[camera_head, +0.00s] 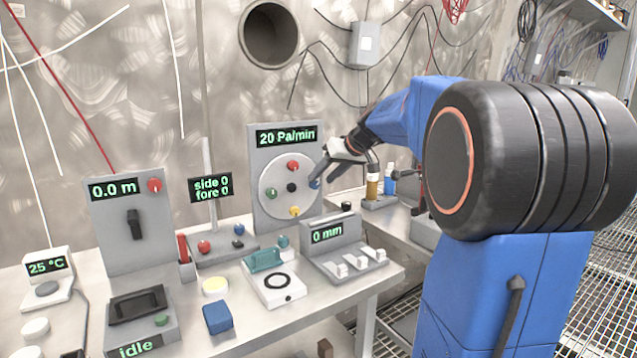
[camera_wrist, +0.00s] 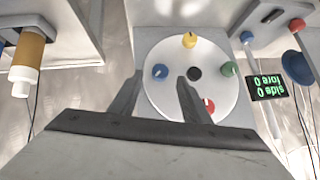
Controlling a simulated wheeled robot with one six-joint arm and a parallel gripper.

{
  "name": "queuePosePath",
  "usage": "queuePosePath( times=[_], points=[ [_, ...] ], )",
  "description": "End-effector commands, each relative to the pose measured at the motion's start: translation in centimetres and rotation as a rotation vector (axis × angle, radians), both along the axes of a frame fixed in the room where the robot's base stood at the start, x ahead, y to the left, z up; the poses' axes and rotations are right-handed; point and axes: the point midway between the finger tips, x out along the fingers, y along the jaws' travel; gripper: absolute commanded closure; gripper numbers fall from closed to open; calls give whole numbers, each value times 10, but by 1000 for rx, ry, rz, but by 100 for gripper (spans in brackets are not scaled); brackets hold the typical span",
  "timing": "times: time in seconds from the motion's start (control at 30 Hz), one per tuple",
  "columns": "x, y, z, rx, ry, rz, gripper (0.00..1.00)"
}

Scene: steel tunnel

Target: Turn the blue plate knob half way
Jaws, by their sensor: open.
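The blue plate knob (camera_head: 314,183) is on the right side of a round white plate (camera_head: 273,206) on an upright grey panel. The plate also bears a red knob (camera_head: 293,166), a yellow knob (camera_head: 295,211), a green knob (camera_head: 271,194) and a black centre knob (camera_head: 291,188). My gripper (camera_head: 321,171) is at the blue knob, coming from the right. In the wrist view the blue knob (camera_wrist: 160,71) shows between the tips of my open gripper (camera_wrist: 160,77), with a gap on each side. I cannot tell how far the tips reach around it.
The panel's display (camera_head: 287,136) reads "20 Pa/min". A side/fore display post (camera_head: 210,188) stands left of it. A brown bottle (camera_head: 372,187) stands on the right; in the wrist view the bottle (camera_wrist: 28,52) is at the left.

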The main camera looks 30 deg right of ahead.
Motion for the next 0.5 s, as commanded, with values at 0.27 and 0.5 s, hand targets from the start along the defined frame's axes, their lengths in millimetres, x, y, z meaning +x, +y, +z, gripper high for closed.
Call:
queuePosePath(
  times=[0.27, 0.5],
  points=[
    [22, 6, -22, 1, 1, 1, 57],
    [25, 7, -25, 0, -1, 0, 57]
  ],
)
